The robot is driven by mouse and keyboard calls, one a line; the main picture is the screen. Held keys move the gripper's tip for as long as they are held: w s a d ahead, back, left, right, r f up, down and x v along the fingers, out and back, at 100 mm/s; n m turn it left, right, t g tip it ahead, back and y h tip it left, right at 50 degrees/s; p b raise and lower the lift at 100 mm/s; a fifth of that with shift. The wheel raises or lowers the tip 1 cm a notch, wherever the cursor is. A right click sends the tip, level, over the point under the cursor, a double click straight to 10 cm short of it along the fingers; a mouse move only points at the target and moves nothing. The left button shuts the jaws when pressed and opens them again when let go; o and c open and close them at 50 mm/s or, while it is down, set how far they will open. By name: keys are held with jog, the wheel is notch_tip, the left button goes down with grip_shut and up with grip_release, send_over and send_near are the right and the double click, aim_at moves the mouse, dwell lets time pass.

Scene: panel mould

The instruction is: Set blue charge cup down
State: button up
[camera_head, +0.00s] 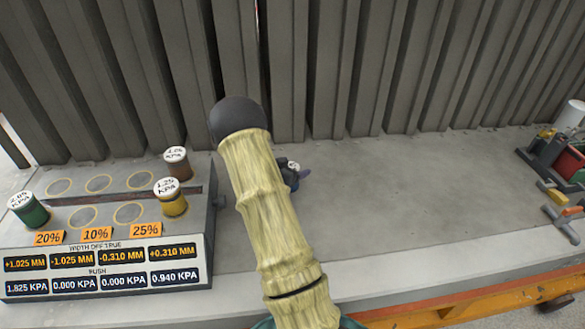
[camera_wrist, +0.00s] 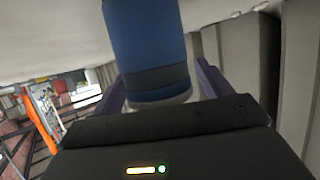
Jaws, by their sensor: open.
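The blue charge cup (camera_wrist: 150,45) fills the top middle of the wrist view, with a dark band and a pale end nearest my gripper. My gripper (camera_wrist: 158,85) is open, with one purple finger on each side of the cup. Whether the fingers touch it is hard to tell. In the head view my gripper (camera_head: 298,175) is low over the concrete slab, mostly behind my arm. A small white top shows beside it; the cup's body is hidden there. Its contact with the slab cannot be seen.
A grey console (camera_head: 100,225) with ringed spots stands at the left, holding green (camera_head: 30,210), brown (camera_head: 178,164) and yellow (camera_head: 171,197) cups. A ribbed grey wall (camera_head: 400,65) runs behind. The slab (camera_head: 410,190) is clear to the right, up to tools (camera_head: 560,155).

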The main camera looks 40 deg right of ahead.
jog(key=v, duration=1.2)
jog(key=shift+b, duration=0.35)
jog(key=a+r+n+t+y, duration=0.2)
jog(key=a+n+y, duration=0.25)
jog(key=a, duration=0.35)
jog(key=a+r+n+t+y, duration=0.2)
jog(key=a+n+t+y, duration=0.15)
jog(key=a+y, duration=0.4)
jog(key=s+a+n+g, duration=0.3)
jog(key=s+a, duration=0.1)
jog(key=s, duration=0.4)
jog(key=s+a+r+n+g+y, duration=0.1)
jog(key=s+a+n+g, duration=0.2)
jog(key=s, duration=0.6)
jog(key=shift+a+r+n, duration=0.25)
jog(key=shift+a+n, duration=0.3)
jog(key=shift+n, duration=0.15)
